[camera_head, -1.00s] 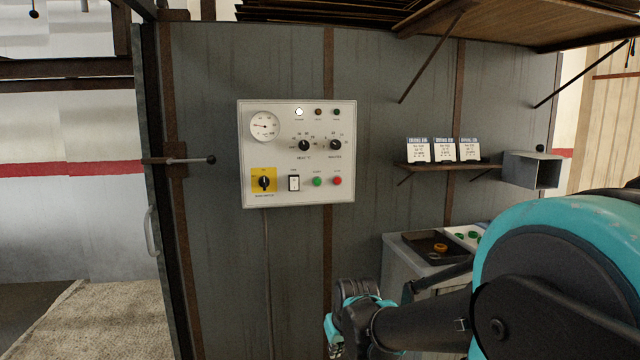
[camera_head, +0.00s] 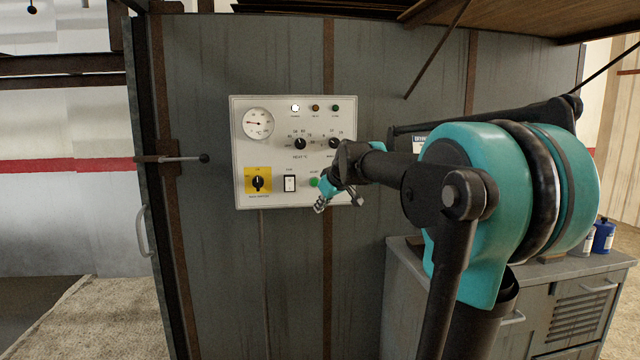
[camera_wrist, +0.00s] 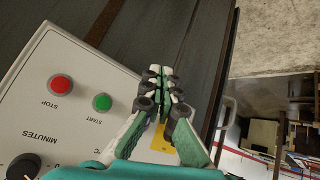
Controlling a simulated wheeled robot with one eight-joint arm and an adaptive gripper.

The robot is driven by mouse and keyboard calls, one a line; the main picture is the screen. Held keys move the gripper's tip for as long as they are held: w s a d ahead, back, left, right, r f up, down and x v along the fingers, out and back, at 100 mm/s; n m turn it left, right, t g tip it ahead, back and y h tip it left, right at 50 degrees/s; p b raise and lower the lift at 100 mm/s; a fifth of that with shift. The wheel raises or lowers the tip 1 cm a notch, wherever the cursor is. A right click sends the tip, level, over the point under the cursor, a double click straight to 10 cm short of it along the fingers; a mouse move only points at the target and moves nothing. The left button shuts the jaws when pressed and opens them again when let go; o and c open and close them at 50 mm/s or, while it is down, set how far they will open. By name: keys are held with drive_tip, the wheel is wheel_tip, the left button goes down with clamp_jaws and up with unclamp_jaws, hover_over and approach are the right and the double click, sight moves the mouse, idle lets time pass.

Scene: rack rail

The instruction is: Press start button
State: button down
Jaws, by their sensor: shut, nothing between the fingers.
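The start button is the round green one on the white control panel (camera_head: 270,150). It shows in the head view (camera_head: 314,182), close to the left of my gripper (camera_head: 322,204). In the wrist view the green start button (camera_wrist: 102,102) carries the label START, and the red stop button (camera_wrist: 61,85) is left of it. My gripper (camera_wrist: 163,78) is shut and empty, its fingertips to the right of the start button in that view. The gap between fingertips and panel cannot be judged. My arm hides the stop button in the head view.
The panel also has a gauge (camera_head: 258,123), black knobs, a yellow-backed switch (camera_head: 258,181) and a white rocker switch (camera_head: 290,183). A door handle rod (camera_head: 185,158) sticks out at left. A grey cabinet (camera_head: 540,290) stands at lower right.

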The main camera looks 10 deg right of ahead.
drive_tip(key=shift+n+t, duration=0.3)
drive_tip(key=shift+n, duration=0.1)
drive_tip(key=w+r, duration=0.1)
drive_tip(key=r, duration=0.1)
drive_tip(key=w+d+r, duration=0.1)
drive_tip(key=w+r, duration=0.1)
drive_tip(key=shift+w, duration=0.1)
approach(312, 190)
drive_tip(key=shift+w+a+f, duration=0.25)
drive_tip(key=shift+w+f, duration=0.2)
drive_tip(key=shift+f, duration=0.3)
drive_tip(key=shift+w+a+f, duration=0.25)
drive_tip(key=shift+w+f, duration=0.2)
drive_tip(key=shift+f, duration=0.3)
drive_tip(key=shift+w, duration=0.2)
drive_tip(key=shift+w, duration=0.25)
drive_tip(key=shift+w, duration=0.4)
idle(1.0)
drive_tip(key=shift+s, duration=0.85)
